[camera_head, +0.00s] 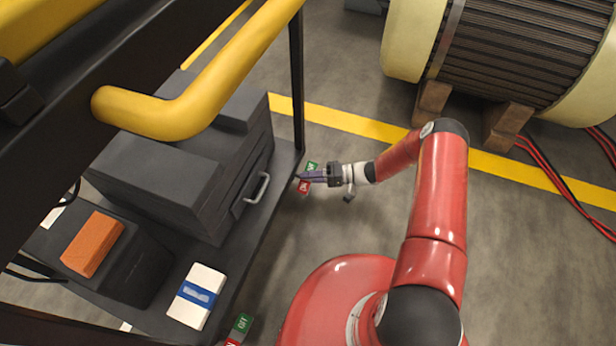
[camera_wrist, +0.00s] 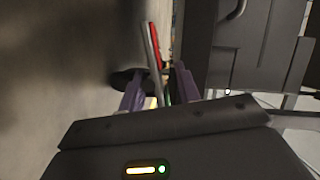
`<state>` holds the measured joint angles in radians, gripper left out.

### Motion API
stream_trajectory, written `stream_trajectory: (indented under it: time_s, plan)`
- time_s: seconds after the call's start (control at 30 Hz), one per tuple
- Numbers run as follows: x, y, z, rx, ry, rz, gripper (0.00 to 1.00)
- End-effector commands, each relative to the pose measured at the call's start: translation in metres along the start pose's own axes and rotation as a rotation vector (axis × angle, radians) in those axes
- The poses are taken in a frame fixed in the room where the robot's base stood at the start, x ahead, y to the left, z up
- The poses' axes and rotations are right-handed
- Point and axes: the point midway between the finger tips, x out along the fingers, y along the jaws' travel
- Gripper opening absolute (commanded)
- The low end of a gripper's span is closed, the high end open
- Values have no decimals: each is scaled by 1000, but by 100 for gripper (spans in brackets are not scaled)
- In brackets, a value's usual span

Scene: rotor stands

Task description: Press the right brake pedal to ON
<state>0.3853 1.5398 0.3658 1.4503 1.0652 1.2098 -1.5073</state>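The brake pedal (camera_head: 304,187) at the far corner of the cart has a red face with white lettering and a green face (camera_head: 313,167); I take it as the right one. My gripper (camera_head: 300,176) is level in front of it and hides its middle. In the wrist view my gripper (camera_wrist: 158,82) has its two purple fingers apart, with the pedal (camera_wrist: 154,45) seen edge-on between them, red showing on its right side. I cannot tell whether the fingers touch it. The other pedal (camera_head: 241,325), green and red, is at the near end of the cart's edge.
The dark cart shelf (camera_head: 262,215) carries a grey case (camera_head: 170,175) with a handle, an orange block (camera_head: 93,244) and a white-and-blue box (camera_head: 197,296). A yellow rail (camera_head: 215,85) passes above. A large motor (camera_head: 515,45) on wooden blocks stands at the back right.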

Motion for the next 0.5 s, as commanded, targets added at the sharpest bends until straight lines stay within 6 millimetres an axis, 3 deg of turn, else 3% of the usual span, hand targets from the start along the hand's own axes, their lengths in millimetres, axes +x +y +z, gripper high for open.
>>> stream_trajectory:
  time_s: [0.3,0.5]
  plan:
    - [-54,0,-1,-1,4,2,33]
    - [-71,0,-1,-2,2,1,33]
